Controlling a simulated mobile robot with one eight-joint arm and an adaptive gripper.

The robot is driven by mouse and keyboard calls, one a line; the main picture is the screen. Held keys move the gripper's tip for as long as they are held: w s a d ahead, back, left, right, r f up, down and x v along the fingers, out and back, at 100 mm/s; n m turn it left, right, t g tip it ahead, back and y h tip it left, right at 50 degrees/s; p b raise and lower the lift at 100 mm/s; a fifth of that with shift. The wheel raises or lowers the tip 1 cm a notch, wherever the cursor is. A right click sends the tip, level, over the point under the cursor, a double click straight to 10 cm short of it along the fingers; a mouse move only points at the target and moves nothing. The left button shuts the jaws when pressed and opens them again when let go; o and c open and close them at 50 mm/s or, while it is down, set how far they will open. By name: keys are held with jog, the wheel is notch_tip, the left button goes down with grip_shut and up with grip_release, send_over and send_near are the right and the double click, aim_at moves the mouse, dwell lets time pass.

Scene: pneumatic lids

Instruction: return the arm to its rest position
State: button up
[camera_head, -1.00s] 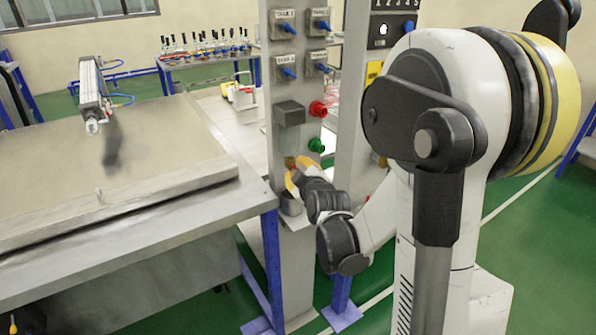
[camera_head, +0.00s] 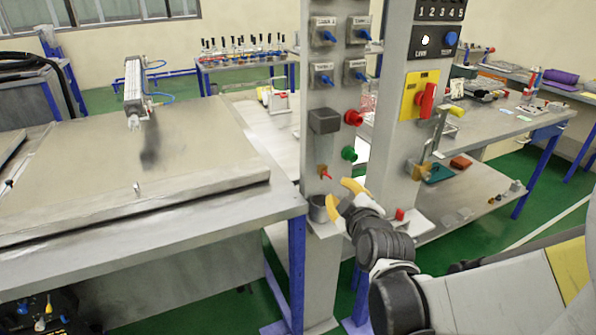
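My gripper (camera_head: 337,190) has two yellow fingers and a dark wrist. It is in front of the grey control post (camera_head: 320,240), at the height of a small grey cup (camera_head: 318,208) fixed to that post. The fingers are spread apart and nothing shows between them. The left finger overlaps the cup's right side in the picture; I cannot tell whether they touch. My arm bends from the gripper down and to the right, and its white and yellow links run out at the right edge.
The post carries blue-handled valves (camera_head: 325,35), a red button (camera_head: 353,118), a green button (camera_head: 349,154) and a small red-handled tap (camera_head: 323,172). A second post holds a red switch (camera_head: 426,100). A grey table (camera_head: 230,215) with a pneumatic cylinder (camera_head: 134,88) stands left.

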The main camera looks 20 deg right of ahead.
jog(key=shift+a, duration=0.1)
jog(key=s+a+f+m+g+y, duration=0.2)
jog(key=s+a+m+g, duration=0.4)
jog(key=s+a, duration=0.8)
jog(key=shift+s+a+f+m+g+y, duration=0.2)
jog(key=shift+s+a+m+g+y, duration=0.1)
jog(key=shift+s+g+y, duration=0.5)
